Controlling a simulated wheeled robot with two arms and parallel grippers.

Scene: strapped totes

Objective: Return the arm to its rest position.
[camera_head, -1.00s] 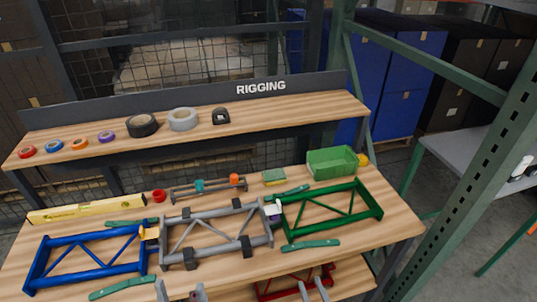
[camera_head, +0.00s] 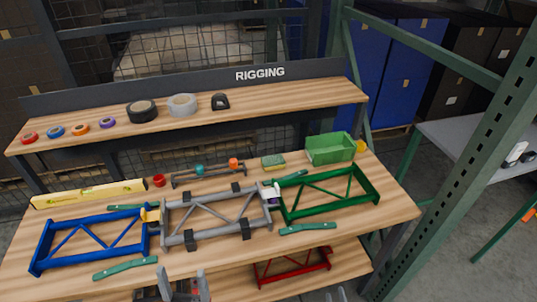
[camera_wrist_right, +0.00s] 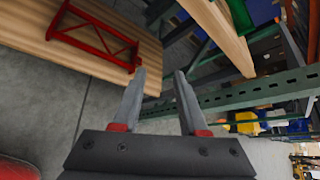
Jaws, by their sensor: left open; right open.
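My left gripper (camera_head: 183,284) shows at the bottom edge of the head view, in front of the workbench's front edge. Its fingers are apart with nothing between them. Most of both arms is out of view.
The workbench (camera_head: 370,225) carries a blue frame (camera_head: 50,245), a grey frame (camera_head: 200,238), a green frame (camera_head: 330,210) and green straps. A red frame (camera_head: 292,283) lies on the lower shelf. A green rack post (camera_head: 475,165) stands at the right.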

